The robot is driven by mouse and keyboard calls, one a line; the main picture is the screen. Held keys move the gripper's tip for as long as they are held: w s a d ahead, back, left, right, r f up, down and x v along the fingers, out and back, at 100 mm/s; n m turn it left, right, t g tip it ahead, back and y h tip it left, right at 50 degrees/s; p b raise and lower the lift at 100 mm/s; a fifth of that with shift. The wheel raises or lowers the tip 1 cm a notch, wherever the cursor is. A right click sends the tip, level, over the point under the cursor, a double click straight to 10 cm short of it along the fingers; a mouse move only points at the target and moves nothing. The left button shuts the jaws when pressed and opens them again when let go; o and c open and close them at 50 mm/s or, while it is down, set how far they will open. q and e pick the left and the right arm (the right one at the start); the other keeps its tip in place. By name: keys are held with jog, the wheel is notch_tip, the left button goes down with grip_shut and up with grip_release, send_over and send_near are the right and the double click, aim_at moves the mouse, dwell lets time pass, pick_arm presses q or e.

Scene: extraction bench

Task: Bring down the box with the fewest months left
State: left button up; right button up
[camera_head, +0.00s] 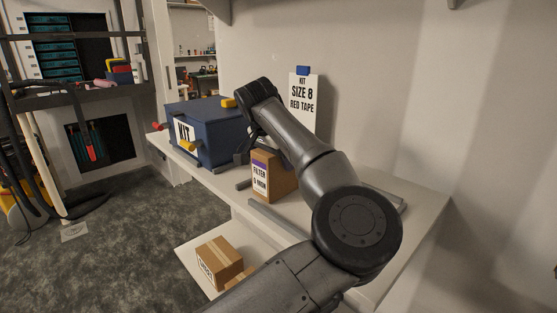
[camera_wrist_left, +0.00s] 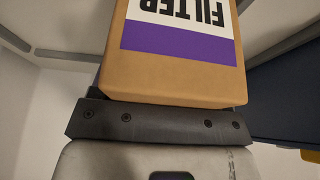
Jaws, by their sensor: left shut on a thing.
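A brown filter box (camera_head: 280,184) with a purple-striped white label stands upright at the white shelf (camera_head: 420,215). The label reads FILTER and a number of months that I cannot read surely. My left gripper (camera_head: 246,150) reaches down beside the box, partly hidden behind my arm. It is shut on the box. In the left wrist view the same box (camera_wrist_left: 172,78) fills the space just beyond the gripper's dark bar, its label upside down. I cannot tell whether the box touches the shelf. My right gripper is out of view.
A blue KIT case (camera_head: 215,125) with yellow latches stands left of the box. A sign (camera_head: 303,98) reading KIT SIZE 8 RED TAPE stands behind. Grey rails (camera_head: 275,220) lie on the shelf. A cardboard box (camera_head: 219,262) sits on a lower white surface (camera_head: 195,245).

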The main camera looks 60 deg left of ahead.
pick_arm(q)
jog(key=shift+f, duration=0.1)
jog(key=o, duration=1)
jog(key=p+v, duration=0.4)
jog(key=v, duration=0.7)
jog(key=shift+w+a+p, duration=0.1)
jog(key=shift+p, duration=0.25)
jog(key=shift+s+r, duration=0.25)
jog(key=shift+r, duration=0.4)
